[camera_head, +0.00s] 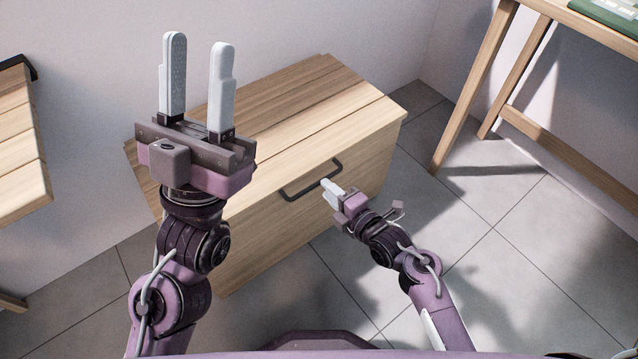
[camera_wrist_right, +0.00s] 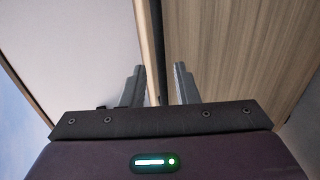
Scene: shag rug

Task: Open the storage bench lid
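The storage bench (camera_head: 285,95) is light wood and stands against the back wall. Its lid lies flat and closed. A dark bar handle (camera_head: 310,181) is on the upper part of its front face.
A wooden table (camera_head: 468,95) with a green item (camera_head: 605,14) on top stands at the right. Another slatted wooden piece (camera_head: 20,145) is at the left edge. The grey tiled floor (camera_head: 530,255) is clear at the right.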

